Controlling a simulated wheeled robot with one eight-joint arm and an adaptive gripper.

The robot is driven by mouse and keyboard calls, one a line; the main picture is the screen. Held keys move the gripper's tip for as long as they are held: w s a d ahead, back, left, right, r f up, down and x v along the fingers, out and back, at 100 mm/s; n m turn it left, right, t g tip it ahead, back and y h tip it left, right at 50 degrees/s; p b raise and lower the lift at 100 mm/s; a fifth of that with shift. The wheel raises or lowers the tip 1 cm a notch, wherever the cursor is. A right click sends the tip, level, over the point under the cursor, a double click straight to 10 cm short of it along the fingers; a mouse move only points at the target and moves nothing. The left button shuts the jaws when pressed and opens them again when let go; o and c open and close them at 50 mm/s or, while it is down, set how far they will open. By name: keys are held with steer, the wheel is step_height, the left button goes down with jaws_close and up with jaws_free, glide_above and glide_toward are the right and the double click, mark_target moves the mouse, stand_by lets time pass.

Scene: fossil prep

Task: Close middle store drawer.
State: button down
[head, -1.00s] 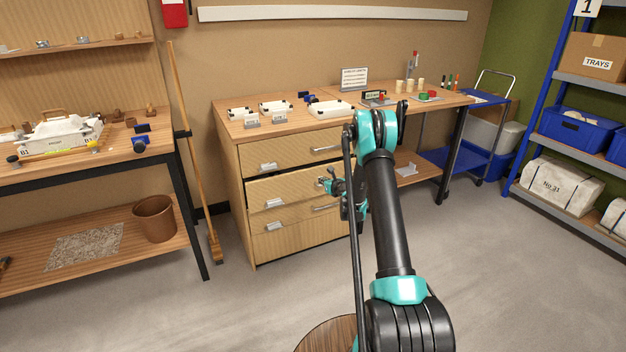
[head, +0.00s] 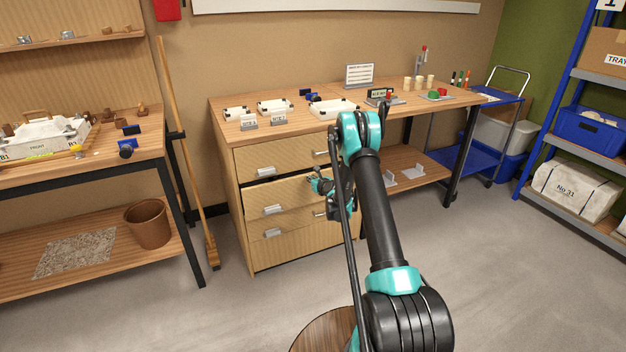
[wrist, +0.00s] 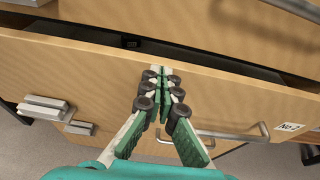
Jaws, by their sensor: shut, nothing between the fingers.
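The middle store drawer (head: 290,198) is the wooden front between the top and bottom drawers of the cabinet. It stands part way out, with a dark gap above its front edge. In the wrist view the drawer front (wrist: 90,72) crosses the picture, with its bar handle (wrist: 235,135) and a "No 2" label (wrist: 290,127) at the right. My gripper (wrist: 161,76) is shut and empty, its fingertips at the upper part of this front; I cannot tell whether they touch. In the head view my gripper (head: 315,184) is in front of the drawer's right part, partly hiding it.
The top drawer (head: 270,158) and bottom drawer (head: 285,246) look shut. White trays (head: 333,109) and small cards stand on the worktop (head: 225,130). A broom (head: 185,160) leans left of the cabinet, beside another bench with a brown bin (head: 148,223). Open floor lies in front.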

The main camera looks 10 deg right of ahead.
steer(key=shift+w+a, duration=0.1)
steer(key=shift+w, duration=0.1)
steer(key=shift+w+a, duration=0.2)
steer(key=shift+w, duration=0.4)
steer(key=shift+w+a, duration=0.2)
steer(key=shift+w, duration=0.35)
